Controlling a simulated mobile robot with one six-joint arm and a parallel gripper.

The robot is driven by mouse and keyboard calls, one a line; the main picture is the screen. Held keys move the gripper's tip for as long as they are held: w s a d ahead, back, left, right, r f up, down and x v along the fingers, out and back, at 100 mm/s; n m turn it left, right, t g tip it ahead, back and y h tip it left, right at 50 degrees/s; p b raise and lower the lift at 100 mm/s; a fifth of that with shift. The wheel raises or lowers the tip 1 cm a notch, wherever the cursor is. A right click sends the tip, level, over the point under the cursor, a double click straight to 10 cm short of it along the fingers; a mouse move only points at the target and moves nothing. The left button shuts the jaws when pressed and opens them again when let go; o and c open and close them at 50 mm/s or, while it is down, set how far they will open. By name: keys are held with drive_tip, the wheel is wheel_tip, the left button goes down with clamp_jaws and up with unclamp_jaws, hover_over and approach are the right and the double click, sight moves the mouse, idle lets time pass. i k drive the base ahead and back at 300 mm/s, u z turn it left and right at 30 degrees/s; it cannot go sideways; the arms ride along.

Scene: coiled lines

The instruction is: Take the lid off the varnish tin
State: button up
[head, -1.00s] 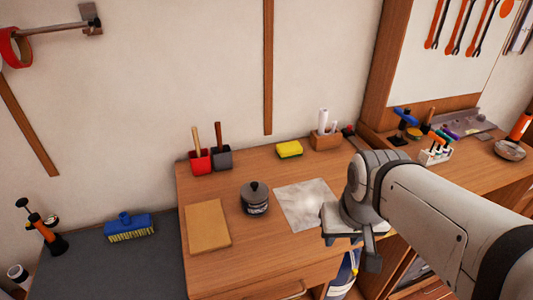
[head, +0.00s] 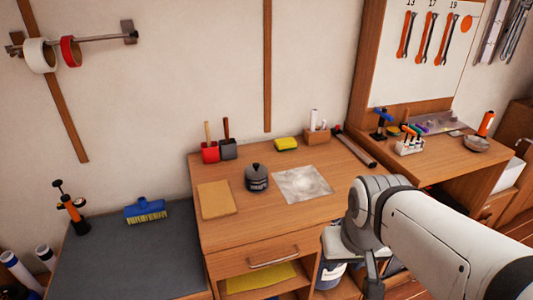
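The varnish tin (head: 257,184) is a small dark grey pot with a pale label band, standing upright on the wooden cabinet top. Its dark lid (head: 256,169) with a knob sits on it. My gripper (head: 372,285) hangs at the lower right, in front of the cabinet's right side and apart from the tin. Its fingers are partly hidden by my arm and cut by the frame's bottom edge, so its opening is unclear.
A tan board (head: 216,199) lies left of the tin, and a grey-white sheet (head: 302,184) lies right of it. Red (head: 210,152) and grey holders, a yellow sponge (head: 286,144) and a wooden block (head: 317,136) stand behind. The cabinet's front strip is clear.

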sight(255, 170)
drive_tip(key=u, duration=0.2)
drive_tip(key=i, duration=0.85)
drive_tip(key=z, duration=0.1)
